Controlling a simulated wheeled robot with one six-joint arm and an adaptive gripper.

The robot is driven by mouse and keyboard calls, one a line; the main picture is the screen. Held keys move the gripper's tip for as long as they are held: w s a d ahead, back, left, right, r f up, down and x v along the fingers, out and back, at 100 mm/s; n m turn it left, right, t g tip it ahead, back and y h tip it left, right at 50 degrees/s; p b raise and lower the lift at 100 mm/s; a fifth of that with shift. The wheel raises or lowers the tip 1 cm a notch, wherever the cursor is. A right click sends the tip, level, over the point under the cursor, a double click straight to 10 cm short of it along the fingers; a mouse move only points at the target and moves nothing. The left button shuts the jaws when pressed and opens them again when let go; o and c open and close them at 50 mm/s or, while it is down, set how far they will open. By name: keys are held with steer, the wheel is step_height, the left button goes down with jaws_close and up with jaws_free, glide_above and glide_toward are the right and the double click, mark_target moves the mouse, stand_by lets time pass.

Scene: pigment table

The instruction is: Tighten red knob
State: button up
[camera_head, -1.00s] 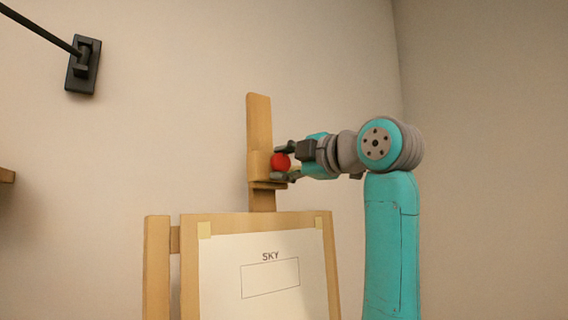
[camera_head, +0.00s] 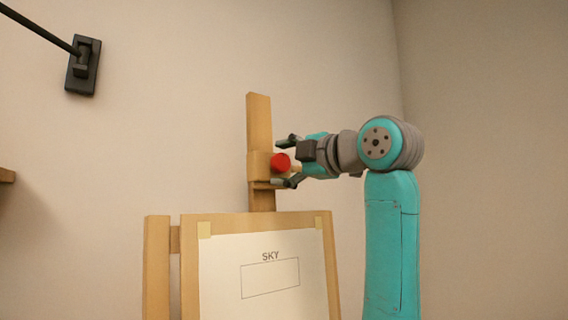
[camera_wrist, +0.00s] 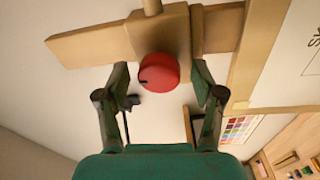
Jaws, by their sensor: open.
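The red knob (camera_head: 281,163) sits on the side of a wooden block (camera_head: 259,166) on the easel's upright post (camera_head: 259,112). In the wrist view the round red knob (camera_wrist: 158,72) faces me, with a small dark mark near its left edge. My gripper (camera_head: 290,161) is open around the knob, one finger above it and one below in the head view. In the wrist view my two fingers (camera_wrist: 160,80) stand on either side of the knob, with gaps between them and it.
The easel's board (camera_head: 190,268) below holds a white sheet (camera_head: 225,285) marked SKY with a drawn rectangle. A black wall bracket (camera_head: 83,66) with a rod is at upper left. A colour chart (camera_wrist: 240,129) lies at lower right in the wrist view.

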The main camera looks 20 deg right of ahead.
steer(key=v, duration=1.2)
stand_by(0.3)
